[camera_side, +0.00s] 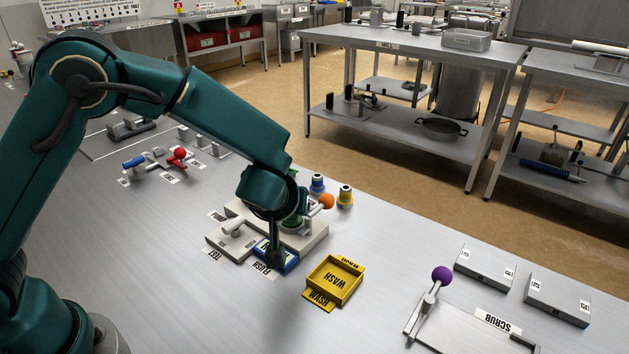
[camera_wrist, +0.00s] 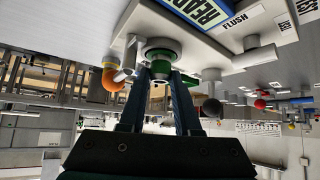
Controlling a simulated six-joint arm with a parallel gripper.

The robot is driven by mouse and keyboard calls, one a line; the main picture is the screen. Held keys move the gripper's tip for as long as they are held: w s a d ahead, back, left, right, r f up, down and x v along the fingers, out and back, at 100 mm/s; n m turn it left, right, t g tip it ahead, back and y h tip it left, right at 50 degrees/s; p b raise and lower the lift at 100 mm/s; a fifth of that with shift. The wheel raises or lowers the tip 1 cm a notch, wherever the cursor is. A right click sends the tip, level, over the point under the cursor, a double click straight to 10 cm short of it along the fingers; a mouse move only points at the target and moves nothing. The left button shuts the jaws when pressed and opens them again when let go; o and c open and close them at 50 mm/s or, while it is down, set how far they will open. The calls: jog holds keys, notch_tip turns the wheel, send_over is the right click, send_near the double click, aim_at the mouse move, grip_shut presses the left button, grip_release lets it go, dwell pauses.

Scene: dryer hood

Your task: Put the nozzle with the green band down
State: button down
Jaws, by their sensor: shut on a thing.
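The nozzle with the green band (camera_wrist: 160,69) is between my fingertips in the wrist view. My gripper (camera_wrist: 159,78) is shut on it. The nozzle lines up with a round fitting on the pale station (camera_wrist: 233,62); I cannot tell whether it is seated or just in front. In the side view, a bit of green (camera_side: 293,221) shows beside my wrist, next to the orange ball knob (camera_side: 327,201). My arm hides most of the nozzle and my fingertips there.
A blue-banded nozzle (camera_side: 317,184) and a yellow-banded nozzle (camera_side: 345,196) stand behind the station. A yellow WASH tray (camera_side: 347,292) lies to its right. A purple-knobbed lever (camera_side: 441,274) is farther right. A blue-framed READY display (camera_wrist: 200,14) is on the station. The metal table between is clear.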

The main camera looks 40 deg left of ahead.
jog(key=shift+r, duration=0.1)
jog(key=shift+r, duration=0.5)
notch_tip(320, 180, up, 3)
jog(key=shift+f, duration=0.1)
jog(key=s+a+r, duration=0.5)
jog(key=a+r, duration=0.6)
jog(key=r, duration=0.1)
jog(key=w+a+m+t+h, duration=0.1)
jog(key=w+a+m+h, duration=0.5)
jog(key=a, duration=0.8)
jog(key=shift+w+a+m+h, duration=0.15)
jog(key=shift+w+m+h, duration=0.25)
jog(key=shift+w+m, duration=1.15)
